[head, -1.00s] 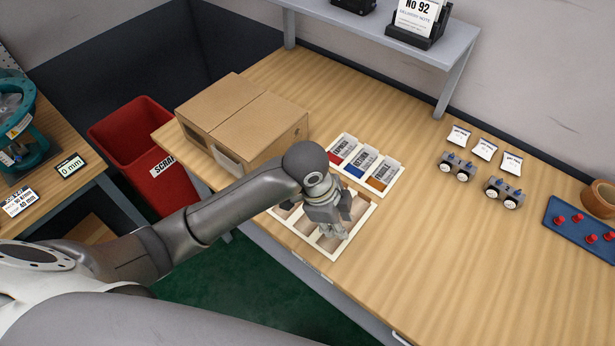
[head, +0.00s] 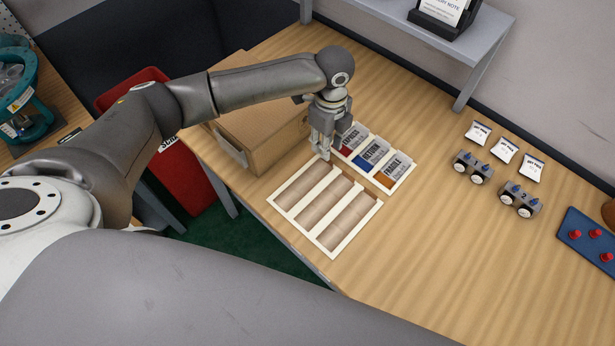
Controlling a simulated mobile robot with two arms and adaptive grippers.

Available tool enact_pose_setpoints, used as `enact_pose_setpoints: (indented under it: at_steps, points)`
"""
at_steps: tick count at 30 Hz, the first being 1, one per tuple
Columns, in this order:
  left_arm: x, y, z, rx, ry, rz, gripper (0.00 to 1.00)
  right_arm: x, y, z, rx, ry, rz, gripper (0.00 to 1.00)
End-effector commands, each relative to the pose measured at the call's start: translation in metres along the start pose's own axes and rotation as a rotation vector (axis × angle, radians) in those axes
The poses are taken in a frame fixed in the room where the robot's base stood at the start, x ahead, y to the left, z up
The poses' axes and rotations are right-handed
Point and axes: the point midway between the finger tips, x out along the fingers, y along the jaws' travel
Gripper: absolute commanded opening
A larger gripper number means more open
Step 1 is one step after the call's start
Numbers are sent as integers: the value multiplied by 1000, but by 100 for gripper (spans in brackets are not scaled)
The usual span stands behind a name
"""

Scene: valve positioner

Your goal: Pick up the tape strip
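A white tray (head: 333,251) with three long slots lies on the workbench near its front edge. Tan strips, which look like tape, lie in the slots; one strip (head: 325,204) is in the middle slot. My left gripper (head: 322,154) points down at the tray's far end, between the tray and the label holder. Its fingers look close together, but I cannot tell whether they are open or shut. I see nothing held in it. My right gripper is not in view.
A cardboard box (head: 255,125) stands left of my gripper. Behind the tray is a holder with EXPRESS, RETURN (head: 371,153) and FRAGILE labels. Small grey devices (head: 472,168) and white packets (head: 505,150) lie to the right. A shelf (head: 440,45) overhangs the back.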

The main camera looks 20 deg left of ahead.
Motion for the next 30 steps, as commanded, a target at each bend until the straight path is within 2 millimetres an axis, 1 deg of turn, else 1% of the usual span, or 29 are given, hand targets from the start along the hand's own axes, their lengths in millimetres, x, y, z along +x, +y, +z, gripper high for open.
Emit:
enact_pose_setpoints:
  at_steps: [5,9,13,16,22,28,30]
  points:
    - [13,1,1,0,-1,2,28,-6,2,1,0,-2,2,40]
    - [34,1,2,-2,-2,4,28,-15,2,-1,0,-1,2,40]
    - [51,0,1,1,-1,0,28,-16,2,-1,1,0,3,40]
    - [57,0,2,1,-2,-1,28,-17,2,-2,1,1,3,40]
    - [58,0,2,1,-1,-2,28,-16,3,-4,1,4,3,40]
    - [57,0,2,0,-1,-2,2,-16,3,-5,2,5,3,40]
    - [57,0,2,0,-1,-1,0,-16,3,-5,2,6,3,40]
